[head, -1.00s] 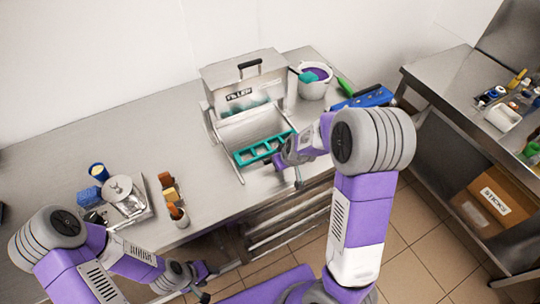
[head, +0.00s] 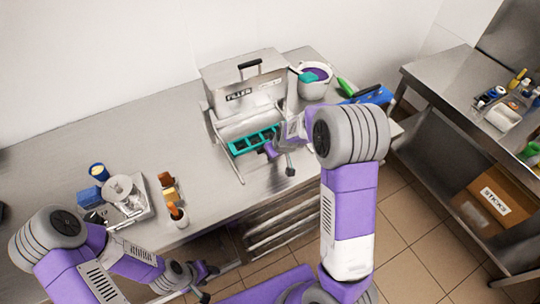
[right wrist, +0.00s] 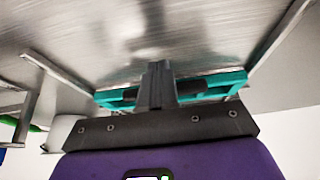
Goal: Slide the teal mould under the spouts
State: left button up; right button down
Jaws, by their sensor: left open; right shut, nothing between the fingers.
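The teal mould (head: 240,148), a long bar with several dark open compartments, lies between the side rails in front of the steel filler box (head: 240,77) in the head view. My right gripper (head: 270,152) is shut and empty at the mould's near side. In the right wrist view its closed fingers (right wrist: 157,82) overlap the middle of the teal mould (right wrist: 222,86); they look up against its side, but contact is not certain. The spouts are not clearly visible. My left gripper (head: 205,284) is open, low at the near table edge, away from the mould.
A white tub with purple contents (head: 314,86) stands right of the filler, with a blue case (head: 376,96) beyond it. The table between is clear.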

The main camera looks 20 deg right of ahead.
aim_at(262, 137)
jog(key=shift+w+a, duration=0.2)
jog(key=shift+w, duration=2.2)
jog(key=shift+w+a, duration=0.2)
jog(key=shift+w, duration=2.15)
jog(key=shift+s, duration=0.15)
jog(key=shift+s, duration=0.5)
jog(key=shift+s+p+v, duration=0.2)
jog(key=shift+p+v, duration=1.6)
jog(key=shift+v, duration=1.1)
jog(key=shift+d, duration=0.1)
